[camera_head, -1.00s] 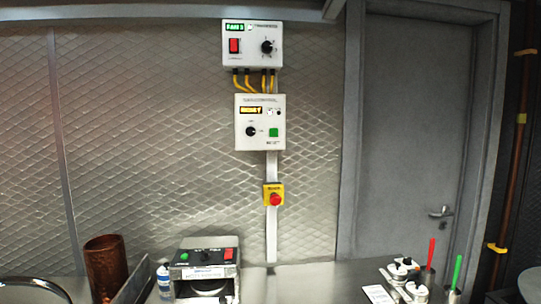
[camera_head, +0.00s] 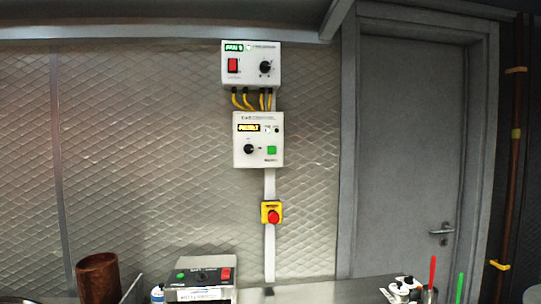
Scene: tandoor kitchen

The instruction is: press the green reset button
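A green square button (camera_head: 271,150) sits at the lower right of a white control box (camera_head: 258,139) on the wall. The box also has a black knob, a small lit amber display and a label too small to read. A second green button (camera_head: 181,276) is on the grey panel of a device (camera_head: 203,280) on the counter, beside a black knob and a red switch. The pictures do not show which one is the reset button. Neither of my grippers is in view.
An upper white box (camera_head: 251,64) with a red switch, knob and green display joins the lower by yellow cables. A red emergency button (camera_head: 273,216) is below. A copper cup (camera_head: 98,278) stands left; red and green sticks (camera_head: 432,275) stand right. A grey door (camera_head: 405,160) is at right.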

